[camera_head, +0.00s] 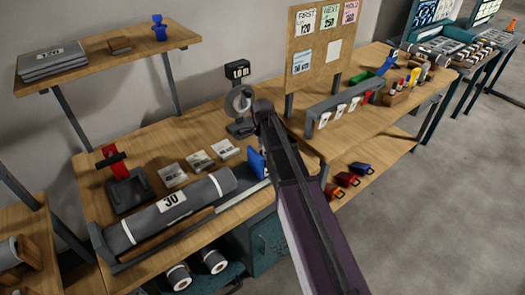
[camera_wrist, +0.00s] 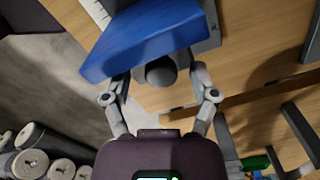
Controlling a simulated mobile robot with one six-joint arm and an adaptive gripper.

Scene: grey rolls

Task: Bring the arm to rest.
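My arm (camera_head: 296,180) reaches in from the bottom of the head view, over the front edge of the workbench. Its far end hides most of the gripper there. In the wrist view my gripper (camera_wrist: 160,76) has its two fingers spread apart. A dark grey round knob (camera_wrist: 160,71) shows between them, with gaps at both sides. A blue block (camera_wrist: 148,38) lies just beyond the fingers; whether the fingertips touch it I cannot tell. A blue piece also shows left of my arm in the head view (camera_head: 257,163).
A grey roll marked 30 (camera_head: 172,207) lies in a trough along the bench front. Open floor (camera_head: 430,200) lies at right.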

